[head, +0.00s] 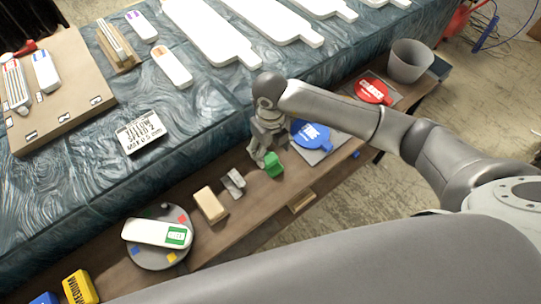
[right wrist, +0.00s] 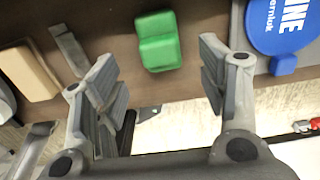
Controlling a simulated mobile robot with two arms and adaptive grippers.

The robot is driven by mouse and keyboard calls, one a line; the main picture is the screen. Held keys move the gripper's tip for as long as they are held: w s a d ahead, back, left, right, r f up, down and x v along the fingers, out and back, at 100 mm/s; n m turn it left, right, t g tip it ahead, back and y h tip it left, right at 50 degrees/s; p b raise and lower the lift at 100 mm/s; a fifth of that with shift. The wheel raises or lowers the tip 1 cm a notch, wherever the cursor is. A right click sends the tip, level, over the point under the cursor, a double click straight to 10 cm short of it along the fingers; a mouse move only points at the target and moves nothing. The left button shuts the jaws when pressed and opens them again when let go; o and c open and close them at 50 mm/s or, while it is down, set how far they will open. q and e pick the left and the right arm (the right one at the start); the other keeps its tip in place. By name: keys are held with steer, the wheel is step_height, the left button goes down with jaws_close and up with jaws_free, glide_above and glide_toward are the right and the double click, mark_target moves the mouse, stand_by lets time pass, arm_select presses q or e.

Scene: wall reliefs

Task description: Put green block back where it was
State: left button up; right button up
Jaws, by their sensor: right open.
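The green block (head: 274,164) sits on the narrow wooden bench, right of a small grey metal piece (head: 232,183). My right gripper (head: 262,152) is just beside and above it in the head view. In the right wrist view, the green block (right wrist: 159,42) lies ahead of the open right gripper (right wrist: 158,78), roughly centred between the spread fingers. Nothing is between the fingers, and the block looks apart from them. My left gripper is not in view.
A blue disc sign (head: 312,134) lies close right of the block on a grey plate. A tan block (head: 210,204) and a round turntable (head: 150,255) with a white piece are to the left. A red disc (head: 372,90) and grey bucket (head: 409,61) stand farther right.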

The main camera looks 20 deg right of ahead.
mark_target(270, 158)
step_height(270, 158, up, 6)
steer(key=shift+r, duration=0.15)
stand_by(0.6)
